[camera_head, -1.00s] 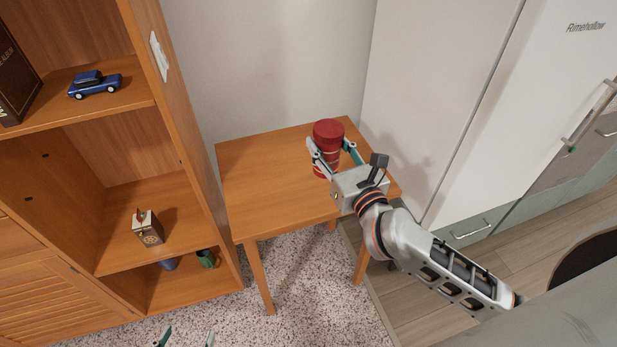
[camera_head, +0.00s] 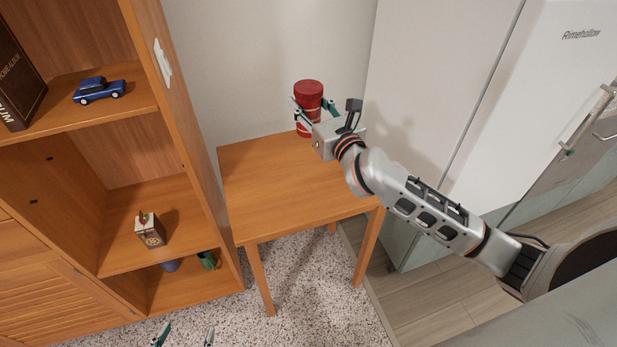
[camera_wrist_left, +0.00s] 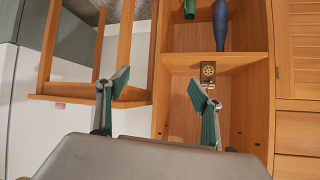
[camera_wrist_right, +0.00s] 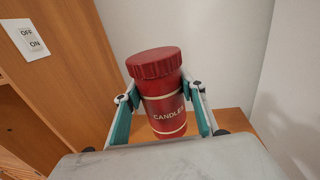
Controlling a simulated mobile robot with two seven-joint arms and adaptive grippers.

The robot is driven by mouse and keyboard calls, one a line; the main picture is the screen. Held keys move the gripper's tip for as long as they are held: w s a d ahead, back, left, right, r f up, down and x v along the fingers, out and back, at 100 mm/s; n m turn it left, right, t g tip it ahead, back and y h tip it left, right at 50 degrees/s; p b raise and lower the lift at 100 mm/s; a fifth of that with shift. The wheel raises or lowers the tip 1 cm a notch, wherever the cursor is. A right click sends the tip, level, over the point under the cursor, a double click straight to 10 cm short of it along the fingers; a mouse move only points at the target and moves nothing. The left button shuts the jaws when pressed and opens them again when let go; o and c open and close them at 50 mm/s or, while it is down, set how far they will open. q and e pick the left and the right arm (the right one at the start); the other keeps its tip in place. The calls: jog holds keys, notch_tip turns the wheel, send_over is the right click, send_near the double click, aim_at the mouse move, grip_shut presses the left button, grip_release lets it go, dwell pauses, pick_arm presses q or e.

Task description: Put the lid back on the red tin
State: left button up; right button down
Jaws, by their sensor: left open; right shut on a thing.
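In the head view the tin (camera_head: 305,120) and lid (camera_head: 308,88) appear raised near the back edge of the small wooden table (camera_head: 275,185). My right gripper (camera_head: 314,108) is shut on the tin's body. My left gripper (camera_head: 185,333) is open and empty, low at the bottom edge; its fingers also show in the left wrist view (camera_wrist_left: 158,83).
A wooden shelf unit (camera_head: 190,150) stands left, holding a blue toy car (camera_head: 99,90), a dark album (camera_head: 20,85) and a small box (camera_head: 149,230). A white fridge (camera_head: 560,90) is at right. The tabletop is bare. A light switch (camera_wrist_right: 31,38) shows in the right wrist view.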

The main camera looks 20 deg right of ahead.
notch_tip(320, 180, down, 20)
jog(key=b, duration=0.6)
jog(key=shift+r+b, duration=0.25)
jog(key=shift+b, duration=0.15)
jog(key=shift+f, duration=0.3)
jog(key=shift+r, duration=0.25)
jog(key=shift+f, duration=0.25)
jog(key=c, duration=1.2)
grip_release()
jog(key=shift+c, duration=0.2)
jog(key=shift+r, duration=0.3)
jog(key=s, duration=0.3)
jog(key=s+d, duration=0.1)
jog(key=s, duration=0.3)
jog(key=s+d, duration=0.1)
jog(key=s, duration=0.3)
jog(key=shift+f, duration=0.15)
jog(key=shift+s, duration=0.45)
